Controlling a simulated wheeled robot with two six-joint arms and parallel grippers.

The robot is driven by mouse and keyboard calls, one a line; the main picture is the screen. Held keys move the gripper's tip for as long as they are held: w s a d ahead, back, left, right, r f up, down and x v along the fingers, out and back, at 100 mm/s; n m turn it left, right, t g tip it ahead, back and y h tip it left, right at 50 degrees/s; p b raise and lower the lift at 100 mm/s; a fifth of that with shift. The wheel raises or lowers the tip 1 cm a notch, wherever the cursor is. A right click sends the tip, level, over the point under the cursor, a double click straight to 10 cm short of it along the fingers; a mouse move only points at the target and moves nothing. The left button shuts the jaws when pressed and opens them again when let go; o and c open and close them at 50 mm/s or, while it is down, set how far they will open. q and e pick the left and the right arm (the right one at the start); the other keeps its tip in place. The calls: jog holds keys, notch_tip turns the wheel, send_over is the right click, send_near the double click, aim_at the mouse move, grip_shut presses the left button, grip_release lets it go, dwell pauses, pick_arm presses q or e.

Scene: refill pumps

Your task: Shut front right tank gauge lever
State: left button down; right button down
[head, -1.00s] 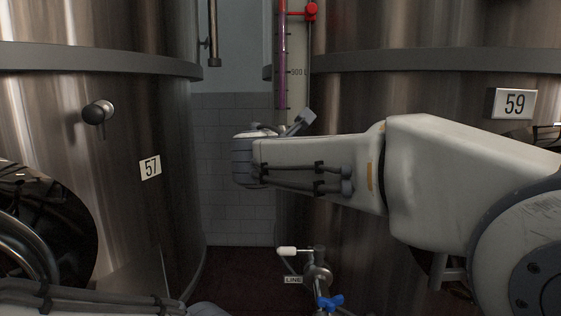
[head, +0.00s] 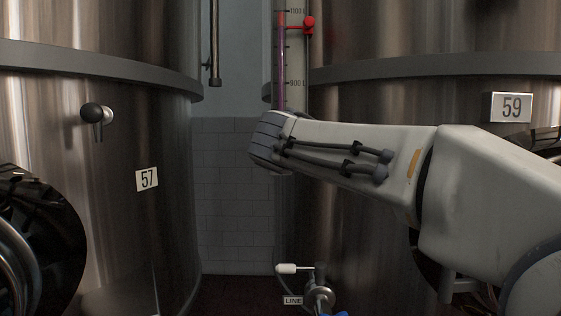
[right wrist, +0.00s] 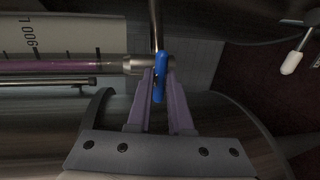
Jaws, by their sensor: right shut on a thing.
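The gauge tube (head: 282,60) with purple liquid stands upright on tank 59 in the head view, between the two tanks. It also shows lying across the right wrist view (right wrist: 60,66) near a 900 L mark. A blue gauge lever (right wrist: 160,78) sits beside the metal fitting (right wrist: 134,65) at the tube's end. My right gripper (right wrist: 157,74) is shut on the blue lever, its purple fingers on either side of it. In the head view my right wrist hides the lever and the fingers. My left gripper is not in view.
Tank 57 (head: 125,220) stands at left with a black-knobbed handle (head: 93,112). A white-handled valve (head: 288,268) and LINE tag (head: 292,300) are low in the middle. A red fitting (head: 308,25) is high on the gauge. A tiled wall (head: 232,200) is behind the gap.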

dwell(0.5)
jog(key=c, duration=0.8)
grip_release()
jog(key=shift+c, duration=0.2)
jog(key=s+r, duration=0.2)
jog(key=s, duration=0.8)
jog(key=shift+s, duration=0.2)
jog(key=shift+f, duration=0.1)
